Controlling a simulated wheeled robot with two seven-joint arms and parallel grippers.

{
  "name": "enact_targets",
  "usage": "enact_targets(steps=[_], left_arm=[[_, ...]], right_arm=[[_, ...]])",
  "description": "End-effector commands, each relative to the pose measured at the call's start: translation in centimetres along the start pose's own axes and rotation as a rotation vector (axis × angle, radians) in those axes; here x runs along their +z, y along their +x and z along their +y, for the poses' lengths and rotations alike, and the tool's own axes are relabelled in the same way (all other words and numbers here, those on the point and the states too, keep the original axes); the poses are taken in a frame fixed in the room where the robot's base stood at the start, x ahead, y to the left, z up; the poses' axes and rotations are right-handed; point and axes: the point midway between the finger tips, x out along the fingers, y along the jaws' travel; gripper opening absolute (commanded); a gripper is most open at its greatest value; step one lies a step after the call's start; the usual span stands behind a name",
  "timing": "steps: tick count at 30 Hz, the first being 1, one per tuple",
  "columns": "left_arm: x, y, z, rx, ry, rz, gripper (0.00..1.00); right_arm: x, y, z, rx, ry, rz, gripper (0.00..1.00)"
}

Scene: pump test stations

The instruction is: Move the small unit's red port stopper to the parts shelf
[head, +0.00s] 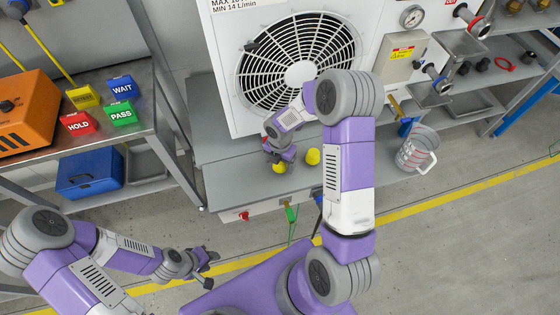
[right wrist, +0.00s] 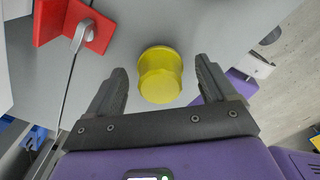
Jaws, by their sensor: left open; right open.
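My right gripper (head: 279,160) is open above the grey bench beside the large fan unit (head: 232,95). In the right wrist view a yellow cap (right wrist: 160,75) stands between my open fingers (right wrist: 165,90), apart from both; contact is not visible. My left gripper (head: 210,262) is open and empty over the floor. I cannot tell which red part is the small unit's stopper.
A shelf (head: 520,75) at right holds dark caps and a red ring (head: 503,64). A red bracket with a grey lever (right wrist: 85,30) is left of the cap. The left table (head: 140,75) holds coloured signs.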

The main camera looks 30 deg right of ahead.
Motion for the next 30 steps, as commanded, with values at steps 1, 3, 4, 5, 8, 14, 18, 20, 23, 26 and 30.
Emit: enact_targets(steps=[1, 3, 4, 5, 8, 14, 18, 20, 23, 26, 30], left_arm=[[0.0, 0.0, 0.0, 0.0, 0.0, 0.0, 0.43], [0.0, 0.0, 0.0, 0.0, 0.0, 0.0, 0.43], [0.0, 0.0, 0.0, 0.0, 0.0, 0.0, 0.43], [0.0, -0.1, 0.0, 0.0, 0.0, 0.0, 0.43], [0.0, -0.5, 0.2, 0.0, 0.0, 0.0, 0.43], [0.1, -1.9, 0.7, 0.0, 0.0, 0.0, 0.43], [0.1, -2.7, 1.0, 0.0, 0.0, 0.0, 0.43], [0.1, -2.8, 1.1, 0.0, 0.0, 0.0, 0.43], [0.1, -3.0, 1.1, 0.0, 0.0, 0.0, 0.43], [0.1, -2.9, 1.1, 0.0, 0.0, 0.0, 0.43], [0.1, -2.9, 1.1, 0.0, 0.0, 0.0, 0.43]], right_arm=[[0.0, 0.0, 0.0, 0.0, 0.0, 0.0, 0.85], [0.0, 0.0, 0.0, 0.0, 0.0, 0.0, 0.85], [0.0, 0.0, 0.0, 0.0, 0.0, 0.0, 0.85], [0.0, -0.1, 0.0, 0.0, 0.0, 0.0, 0.85], [0.0, -1.0, 0.0, 0.001, 0.001, -0.001, 0.85], [0.1, -4.5, 0.0, 0.001, 0.0, -0.001, 0.85], [0.0, -6.5, 0.0, 0.001, 0.0, 0.0, 0.85], [0.0, -7.1, 0.0, 0.002, 0.001, -0.001, 0.85], [0.0, -7.5, 0.0, 0.0, 0.001, 0.0, 0.85], [0.0, -7.6, 0.0, -0.001, 0.0, 0.001, 0.85], [0.0, -7.6, 0.0, -0.001, 0.0, 0.0, 0.85]])
